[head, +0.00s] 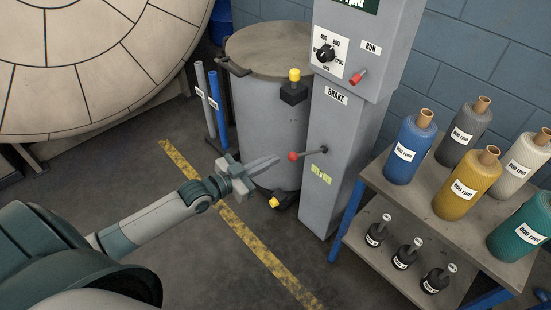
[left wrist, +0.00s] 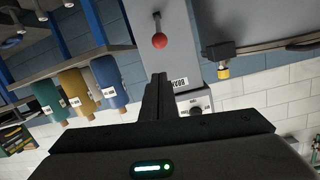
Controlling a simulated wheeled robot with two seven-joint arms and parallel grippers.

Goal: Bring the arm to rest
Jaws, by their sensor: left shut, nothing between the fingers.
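My left arm comes in from the left in the head view. My left gripper (head: 264,165) is shut and empty, its fingers together, pointing right toward the grey control post (head: 345,140). The tip is near the red-knobbed brake lever (head: 293,156), with a small gap seeming to lie between them. In the left wrist view the shut fingers (left wrist: 157,80) point toward the post, and the red knob (left wrist: 159,41) shows beyond the tips. My right gripper is in neither view.
A shelf cart (head: 400,195) with several yarn cones and small dark weights stands right of the post. A grey drum (head: 265,100) stands behind the gripper, with blue and grey tubes (head: 212,105) beside it. A yellow floor stripe (head: 240,225) runs below; floor around it is clear.

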